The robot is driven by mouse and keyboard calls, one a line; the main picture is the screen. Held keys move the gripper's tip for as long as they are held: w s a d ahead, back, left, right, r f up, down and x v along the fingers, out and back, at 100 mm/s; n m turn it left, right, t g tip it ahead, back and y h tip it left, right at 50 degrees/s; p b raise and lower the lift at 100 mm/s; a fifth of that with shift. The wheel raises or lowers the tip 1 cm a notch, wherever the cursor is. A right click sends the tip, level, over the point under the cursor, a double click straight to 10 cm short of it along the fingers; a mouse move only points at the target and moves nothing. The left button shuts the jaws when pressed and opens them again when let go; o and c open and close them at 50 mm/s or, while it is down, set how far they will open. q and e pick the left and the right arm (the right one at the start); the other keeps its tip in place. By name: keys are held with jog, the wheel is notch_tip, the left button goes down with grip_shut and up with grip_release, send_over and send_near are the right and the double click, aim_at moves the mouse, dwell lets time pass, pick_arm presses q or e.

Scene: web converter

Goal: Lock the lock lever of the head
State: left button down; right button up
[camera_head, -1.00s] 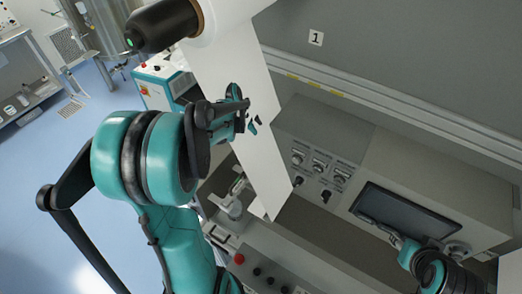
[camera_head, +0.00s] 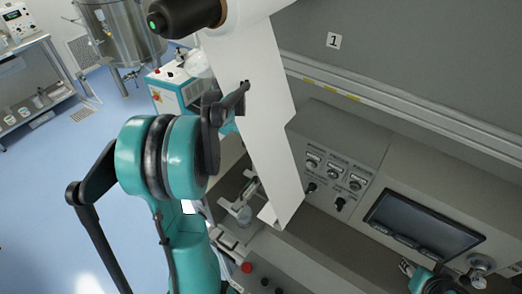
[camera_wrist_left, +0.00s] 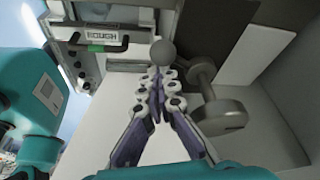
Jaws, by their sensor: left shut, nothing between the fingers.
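A grey ball knob (camera_wrist_left: 162,52) shows in the left wrist view, just beyond my left fingertips; whether they touch it I cannot tell. To its right is a grey shaft ending in a thick round grey piece (camera_wrist_left: 222,116). Which of these belongs to the lock lever is not clear. My left gripper (camera_wrist_left: 157,78) is shut and empty, its fingers together. My right gripper (camera_head: 407,267) is at the lower right, too small to judge.
A white web (camera_head: 262,110) hangs from the roller, close beside my left gripper. A panel with several knobs (camera_head: 330,175) and a dark screen (camera_head: 425,222) stand to the right. A black handle (camera_wrist_left: 98,45) by a "ROUGH" label shows in the wrist view.

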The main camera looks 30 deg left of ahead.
pick_arm(q)
jog(key=shift+a, duration=0.45)
pick_arm(e)
jog(key=shift+f, duration=0.25)
pick_arm(q)
jog(key=shift+w+a, duration=0.1)
jog(key=shift+w, duration=0.05)
pick_arm(e)
jog(key=shift+d, duration=0.1)
